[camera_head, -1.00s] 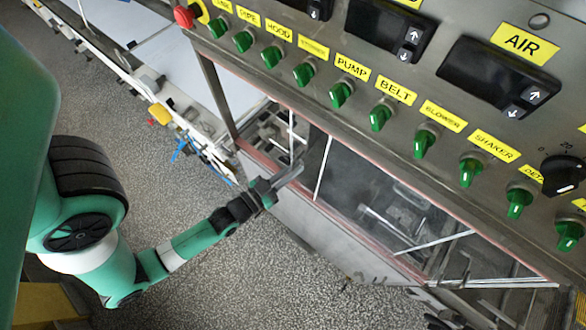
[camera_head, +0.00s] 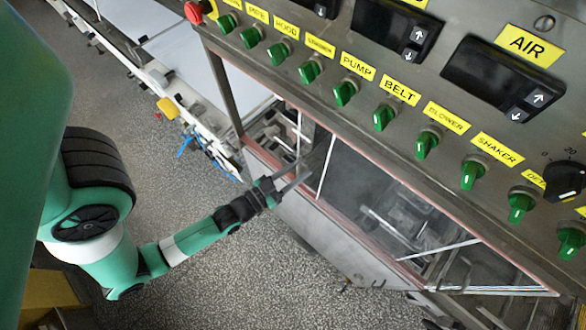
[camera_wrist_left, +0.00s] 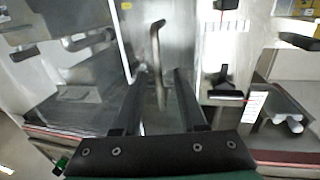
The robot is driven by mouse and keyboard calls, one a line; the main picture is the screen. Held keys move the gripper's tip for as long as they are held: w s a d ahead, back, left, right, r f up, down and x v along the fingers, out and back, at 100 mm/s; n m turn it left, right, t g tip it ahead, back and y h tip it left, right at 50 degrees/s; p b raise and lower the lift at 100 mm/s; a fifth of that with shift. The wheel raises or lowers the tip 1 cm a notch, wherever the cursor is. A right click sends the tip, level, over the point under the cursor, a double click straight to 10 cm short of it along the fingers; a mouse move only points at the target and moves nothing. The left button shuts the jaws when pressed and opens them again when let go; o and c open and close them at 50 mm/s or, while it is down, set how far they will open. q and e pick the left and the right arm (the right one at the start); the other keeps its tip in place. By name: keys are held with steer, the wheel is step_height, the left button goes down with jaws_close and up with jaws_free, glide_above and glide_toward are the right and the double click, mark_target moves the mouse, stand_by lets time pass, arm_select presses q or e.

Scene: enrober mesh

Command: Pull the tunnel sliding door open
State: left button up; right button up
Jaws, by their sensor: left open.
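The tunnel's sliding door is a see-through panel (camera_head: 375,190) in the machine's side, below the control panel, with a pale upright strip near its left end. A metal bar handle (camera_wrist_left: 157,62) stands upright in the left wrist view. My left gripper (camera_head: 300,170) is at the opening's left part, its fingers apart. In the left wrist view the open fingers (camera_wrist_left: 158,88) point towards the handle, whose lower part shows between them. I cannot tell whether either finger touches it. My right gripper is not in view.
The control panel (camera_head: 430,90) with green knobs and yellow labels overhangs the door. A conveyor (camera_head: 165,75) runs off to the upper left, with a yellow part (camera_head: 168,108) and blue cable on its side. The speckled floor (camera_head: 250,270) below is mostly clear.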

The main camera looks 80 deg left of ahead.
arm_select(q)
steer(key=b+v, duration=0.2)
steer(key=v, duration=0.9)
steer(key=shift+s, duration=0.2)
